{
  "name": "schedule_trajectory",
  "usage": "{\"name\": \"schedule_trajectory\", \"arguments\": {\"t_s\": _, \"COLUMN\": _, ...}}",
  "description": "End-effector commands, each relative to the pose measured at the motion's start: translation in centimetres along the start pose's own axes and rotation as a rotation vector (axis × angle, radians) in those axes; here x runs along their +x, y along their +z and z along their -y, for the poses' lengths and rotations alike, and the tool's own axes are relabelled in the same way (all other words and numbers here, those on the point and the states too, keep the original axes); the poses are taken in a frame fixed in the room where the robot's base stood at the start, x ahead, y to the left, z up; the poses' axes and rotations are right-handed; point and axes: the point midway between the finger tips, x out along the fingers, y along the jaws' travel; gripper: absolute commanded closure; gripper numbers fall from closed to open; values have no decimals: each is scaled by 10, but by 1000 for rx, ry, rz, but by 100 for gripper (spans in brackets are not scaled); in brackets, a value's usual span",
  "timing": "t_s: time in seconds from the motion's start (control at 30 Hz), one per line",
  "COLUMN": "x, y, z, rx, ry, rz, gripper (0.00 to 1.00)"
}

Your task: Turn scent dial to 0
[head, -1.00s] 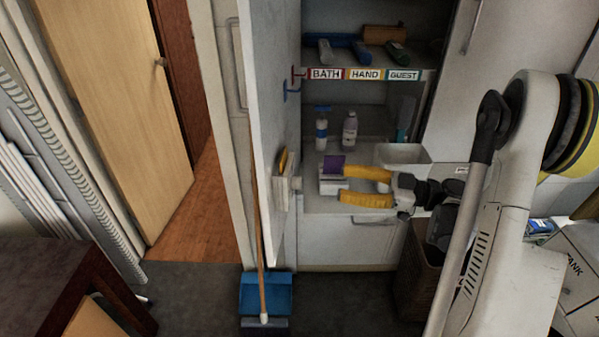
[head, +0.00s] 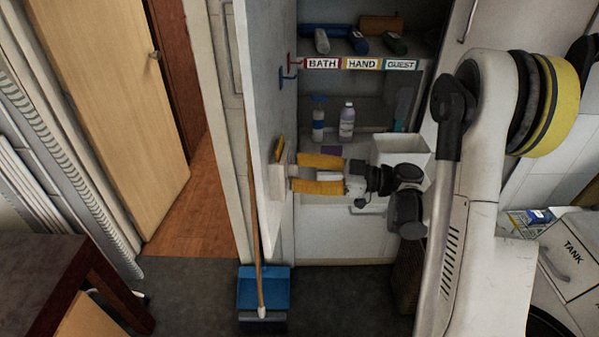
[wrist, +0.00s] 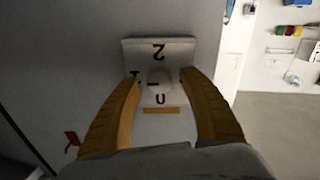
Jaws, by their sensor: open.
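The scent dial (wrist: 157,77) is a pale round knob on a white plate (wrist: 180,45) fixed to the inner face of the open cabinet door. A dark 2 shows at the plate's top edge, and smaller marks sit around the knob, some partly hidden or hard to read. In the head view the dial's white unit (head: 277,180) shows edge-on. My gripper (head: 294,173) is open, its two yellow fingers level and pointing at the unit. In the wrist view my gripper (wrist: 160,82) has one fingertip on each side of the knob. Contact cannot be told.
The open door (head: 262,100) stands left of my gripper. Shelves behind hold a white bottle (head: 347,120), a blue-labelled bottle (head: 318,122) and a white bin (head: 400,152). A broom and blue dustpan (head: 263,288) stand below the door.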

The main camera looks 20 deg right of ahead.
Motion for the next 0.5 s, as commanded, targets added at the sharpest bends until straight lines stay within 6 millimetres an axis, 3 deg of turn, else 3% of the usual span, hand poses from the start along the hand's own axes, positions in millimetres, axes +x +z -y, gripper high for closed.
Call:
{"name": "schedule_trajectory", "arguments": {"t_s": 0.07, "x": 0, "y": 0, "z": 0, "rx": 0, "ry": 0, "rz": 0, "gripper": 49}}
{"name": "schedule_trajectory", "arguments": {"t_s": 0.23, "x": 0, "y": 0, "z": 0, "rx": 0, "ry": 0, "rz": 0, "gripper": 96}}
{"name": "schedule_trajectory", "arguments": {"t_s": 0.27, "x": 0, "y": 0, "z": 0, "rx": 0, "ry": 0, "rz": 0, "gripper": 100}}
{"name": "schedule_trajectory", "arguments": {"t_s": 0.5, "x": 0, "y": 0, "z": 0, "rx": -10, "ry": 0, "rz": -1, "gripper": 100}}
